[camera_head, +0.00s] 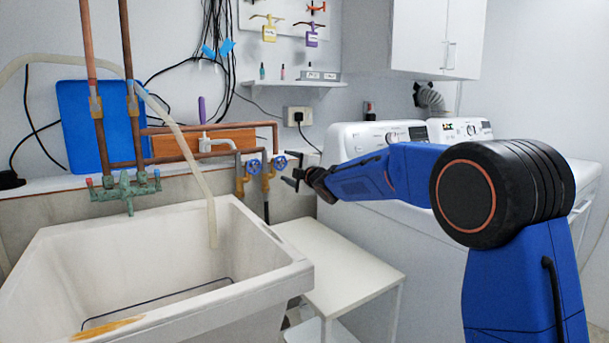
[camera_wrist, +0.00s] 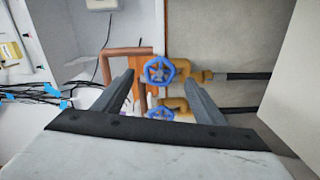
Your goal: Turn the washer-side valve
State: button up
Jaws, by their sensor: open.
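Two blue handwheel valves on brass bodies sit side by side on the wall pipes. The washer-side valve (camera_head: 280,162) is the right one; in the wrist view it is the upper wheel (camera_wrist: 158,71). The other valve (camera_head: 254,167) is left of it and shows lower in the wrist view (camera_wrist: 160,114). My gripper (camera_head: 289,169) is open, just right of the washer-side valve in the head view. In the wrist view its two fingers (camera_wrist: 159,75) frame the upper wheel, with nothing held between them. I cannot tell the exact gap to the wheel.
A white utility sink (camera_head: 290,270) stands left, with a pale hose (camera_head: 190,150) hanging into it. A low white table (camera_head: 345,268) is below my gripper. A washer (camera_head: 355,137) stands right, behind my arm. Copper pipes (camera_head: 180,130) run along the wall.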

jog(key=v, duration=1.1)
jog(key=shift+s, duration=0.15)
jog(key=shift+d, duration=0.1)
jog(key=s+d+f+m+g+h, duration=0.1)
jog(key=s+d+f+m+h, duration=0.2)
jog(key=s+d, duration=0.4)
jog(key=s+d+f+m+g+h, duration=0.1)
jog(key=s+d+m+h, duration=0.2)
jog(key=s+d+m, duration=0.45)
jog(key=s+d+f+m+h, duration=0.25)
jog(key=s+d, duration=0.25)
jog(key=d, duration=0.4)
jog(key=s+d+f+m+g, duration=0.2)
jog(key=s+f, duration=0.3)
jog(key=s, duration=0.6)
jog(key=s+d+f+m+g+h, duration=0.1)
jog(key=s+d+f+m+g, duration=0.2)
jog(key=s, duration=0.9)
jog(key=s+d+f+m+g, duration=0.2)
jog(key=s+f+m+g, duration=0.1)
jog(key=s+f, duration=0.6)
jog(key=s+m, duration=0.1)
jog(key=s, duration=0.1)
jog(key=shift+s+d+m, duration=0.25)
jog(key=shift+s+m, duration=0.15)
jog(key=shift+f+h, duration=0.1)
jog(key=shift+h, duration=0.15)
